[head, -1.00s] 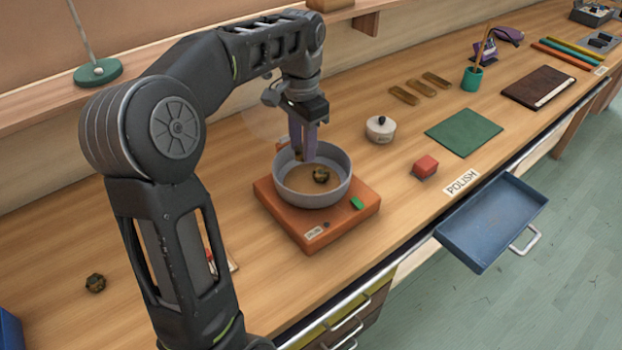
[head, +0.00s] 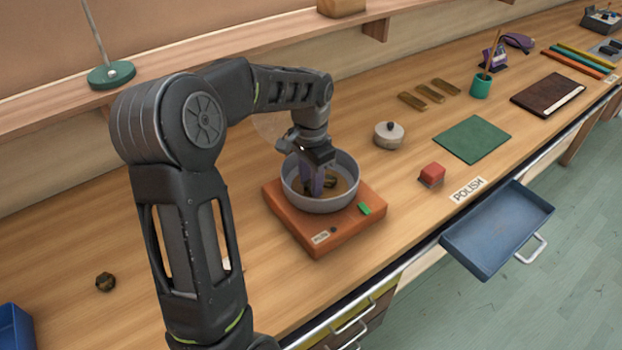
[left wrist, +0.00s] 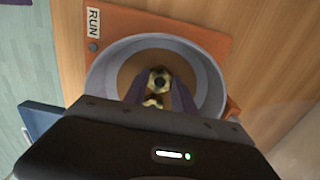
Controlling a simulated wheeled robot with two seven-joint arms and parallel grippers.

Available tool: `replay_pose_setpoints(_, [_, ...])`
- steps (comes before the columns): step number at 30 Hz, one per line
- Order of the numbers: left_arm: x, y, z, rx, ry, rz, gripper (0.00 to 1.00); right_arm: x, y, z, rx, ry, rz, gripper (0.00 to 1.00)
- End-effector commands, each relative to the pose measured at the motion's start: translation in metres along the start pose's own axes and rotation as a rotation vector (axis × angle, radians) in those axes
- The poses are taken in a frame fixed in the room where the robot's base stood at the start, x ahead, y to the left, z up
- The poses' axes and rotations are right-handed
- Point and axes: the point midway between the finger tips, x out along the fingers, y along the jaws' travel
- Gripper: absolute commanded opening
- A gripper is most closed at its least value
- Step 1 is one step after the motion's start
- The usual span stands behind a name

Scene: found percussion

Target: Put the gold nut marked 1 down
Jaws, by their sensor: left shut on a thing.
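My left gripper (head: 312,192) reaches down into a round grey pan (head: 351,168) with a tan floor. It is shut on a gold nut (left wrist: 160,79), which shows between the fingertips in the left wrist view. A second gold nut (left wrist: 153,101) shows close by, between the fingers in that view; in the head view a dark gold nut (head: 330,182) lies in the pan just right of the fingers. The fingers partly hide the pan floor, and I cannot read any number on the nuts. My right gripper is not in view.
The pan sits on an orange base (head: 345,231) with a green button (head: 365,209). Another dark nut (head: 105,282) lies on the bench at left. An open blue drawer (head: 497,232) juts out.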

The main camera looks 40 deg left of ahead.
Motion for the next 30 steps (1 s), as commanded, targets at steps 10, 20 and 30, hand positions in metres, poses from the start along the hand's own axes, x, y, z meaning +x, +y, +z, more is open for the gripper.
replay_pose_setpoints(10, [0.0038, -0.0002, -0.0001, 0.0, 0.001, -0.001, 0.0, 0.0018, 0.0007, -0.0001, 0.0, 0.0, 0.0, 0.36])
replay_pose_setpoints(20, [0.0054, -0.0001, 0.0001, 0.0, 0.0, 0.0, 0.51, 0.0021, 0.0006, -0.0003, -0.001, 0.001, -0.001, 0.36])
replay_pose_setpoints(30, [0.0023, -0.0002, 0.0, 0.0, 0.001, -0.001, 0.54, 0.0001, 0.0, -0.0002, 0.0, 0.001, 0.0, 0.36])
